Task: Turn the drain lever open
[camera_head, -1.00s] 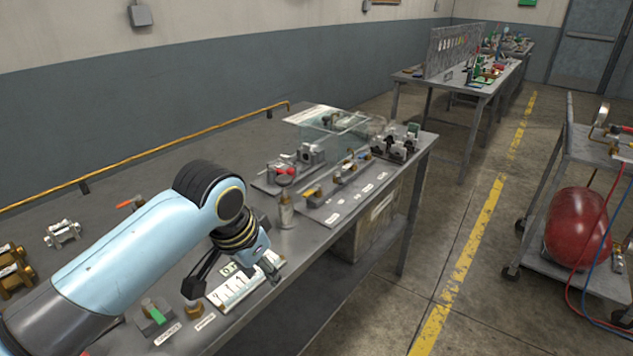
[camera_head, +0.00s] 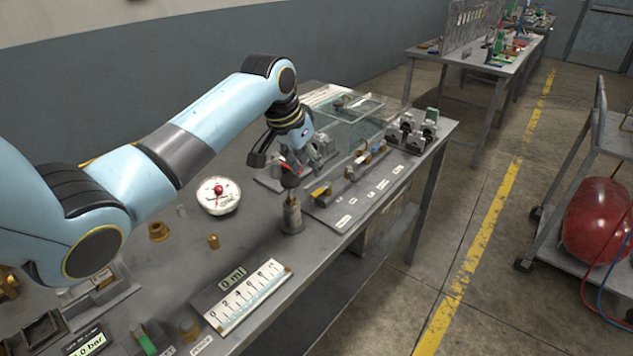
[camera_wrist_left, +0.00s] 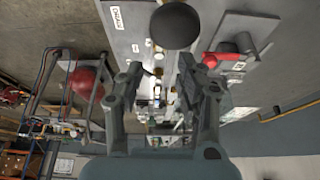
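A red lever (camera_head: 284,167) on a grey block stands partly hidden behind my left gripper; in the wrist view the red lever (camera_wrist_left: 219,58) lies to the right of the fingers, apart from them. A yellow lever (camera_head: 320,191) sits on the labelled grey plate (camera_head: 348,208). I cannot read which label marks the drain lever. My left gripper (camera_head: 291,166) is above the bench near the red lever; its fingers (camera_wrist_left: 160,75) are spread with nothing between them. My right gripper is not in view.
A metal cylinder (camera_head: 291,216) with a dark round knob stands close below my gripper. A clear tank (camera_head: 350,120) is behind. A 0 ml scale board (camera_head: 243,299), a white dial dish (camera_head: 218,197) and brass pieces lie nearer. Bare bench lies between them.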

